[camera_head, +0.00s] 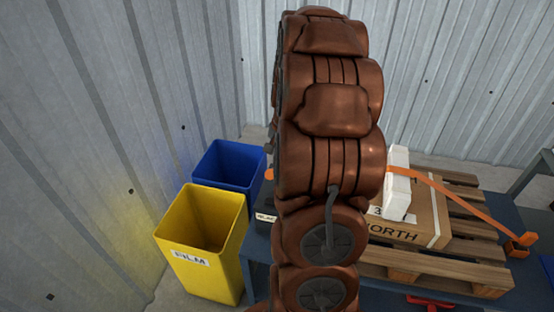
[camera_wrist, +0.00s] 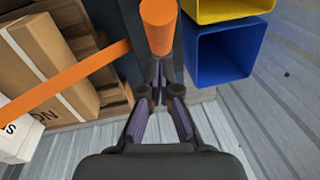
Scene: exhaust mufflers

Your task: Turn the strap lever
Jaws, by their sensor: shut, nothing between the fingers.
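The orange strap lever shows in the wrist view as a thick orange cylinder (camera_wrist: 157,28), just beyond my gripper's fingertips. My gripper (camera_wrist: 158,78) has its fingers together, with nothing between them; whether the tips touch the cylinder I cannot tell. An orange strap (camera_wrist: 70,82) runs over the cardboard box in the wrist view. In the head view the strap (camera_head: 450,193) runs from the box to an orange fitting (camera_head: 521,244) at the right. A small orange end (camera_head: 269,174) shows left of my arm. My arm hides my gripper in this view.
A yellow bin (camera_head: 201,235) and a blue bin (camera_head: 230,164) stand left, by the corrugated wall. Both bins are close to my gripper in the wrist view.

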